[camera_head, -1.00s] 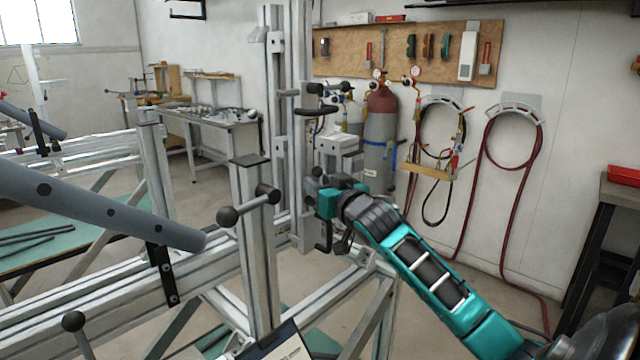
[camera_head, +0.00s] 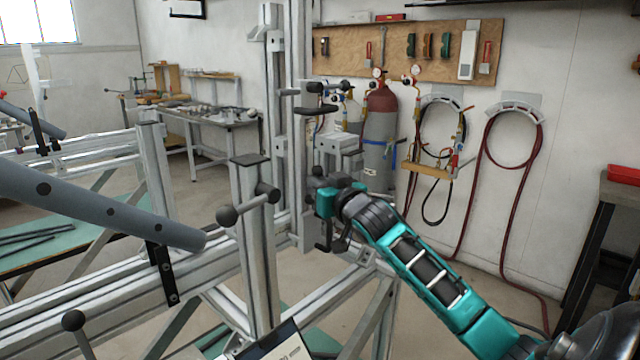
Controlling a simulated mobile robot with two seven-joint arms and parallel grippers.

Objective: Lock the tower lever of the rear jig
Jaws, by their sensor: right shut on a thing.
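The jig tower (camera_head: 275,130) is an upright aluminium profile in the middle of the head view, with a carriage and black-handled parts on its right side. My right gripper (camera_head: 318,190) is at the tower's right side, below a grey block (camera_head: 338,145). It is shut on a small dark part there, apparently the tower lever; the gripper's teal body hides most of it, so its angle cannot be told. A black handle (camera_head: 318,109) sticks out higher on the tower, clear of the gripper. My left gripper is not in view.
A nearer post (camera_head: 252,230) with a black ball-ended lever (camera_head: 247,205) stands left of my right gripper. A grey tube (camera_head: 90,205) lies across the frame at left. Gas cylinders (camera_head: 380,140) stand behind. Open floor lies right of the jig.

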